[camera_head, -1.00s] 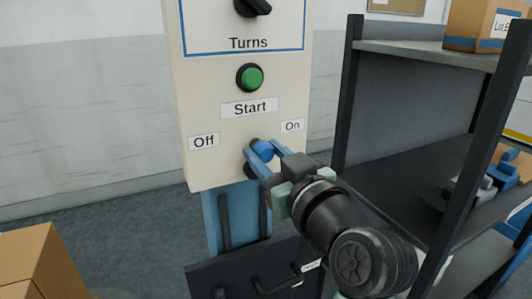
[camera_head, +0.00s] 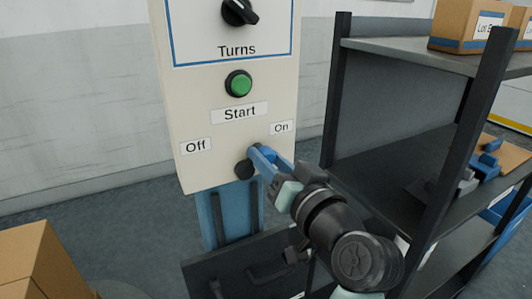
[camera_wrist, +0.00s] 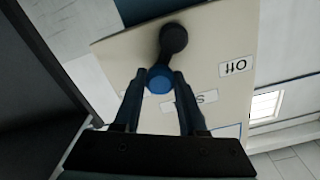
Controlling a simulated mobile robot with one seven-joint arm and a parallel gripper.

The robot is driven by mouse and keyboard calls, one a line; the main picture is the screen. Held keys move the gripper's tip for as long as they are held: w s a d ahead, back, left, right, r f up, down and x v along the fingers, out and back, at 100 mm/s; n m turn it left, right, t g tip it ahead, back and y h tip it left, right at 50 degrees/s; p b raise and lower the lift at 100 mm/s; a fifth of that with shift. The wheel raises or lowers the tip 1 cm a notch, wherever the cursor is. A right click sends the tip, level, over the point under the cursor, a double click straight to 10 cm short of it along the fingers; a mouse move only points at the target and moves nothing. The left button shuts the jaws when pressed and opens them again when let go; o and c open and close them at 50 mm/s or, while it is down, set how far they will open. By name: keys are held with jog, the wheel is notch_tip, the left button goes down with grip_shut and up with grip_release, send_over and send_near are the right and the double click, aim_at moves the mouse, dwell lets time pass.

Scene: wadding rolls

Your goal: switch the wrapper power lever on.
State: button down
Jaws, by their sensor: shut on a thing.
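The wrapper power lever has a round black pivot (camera_head: 244,169) low on the cream control panel (camera_head: 212,130), between the "Off" label (camera_head: 196,146) and the "On" label (camera_head: 281,127). Its blue knob (camera_wrist: 160,79) shows in the wrist view, with the black lever (camera_wrist: 174,40) behind it. The lever leans up and right from its pivot, toward the "On" side. My gripper (camera_head: 258,154) has its fingers on both sides of the knob and is shut on it. In the head view the fingers mostly hide the knob.
Above the lever are the green Start button (camera_head: 238,84) and the black Turns dial (camera_head: 240,12). A dark shelf rack (camera_head: 337,90) with boxes and blue parts stands close at the right of my arm. A cardboard box (camera_head: 35,265) is at the lower left.

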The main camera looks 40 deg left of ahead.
dwell(0.4)
jog(key=shift+c, duration=2.3)
grip_release()
jog(key=b+v, duration=0.1)
jog(key=v, duration=1.2)
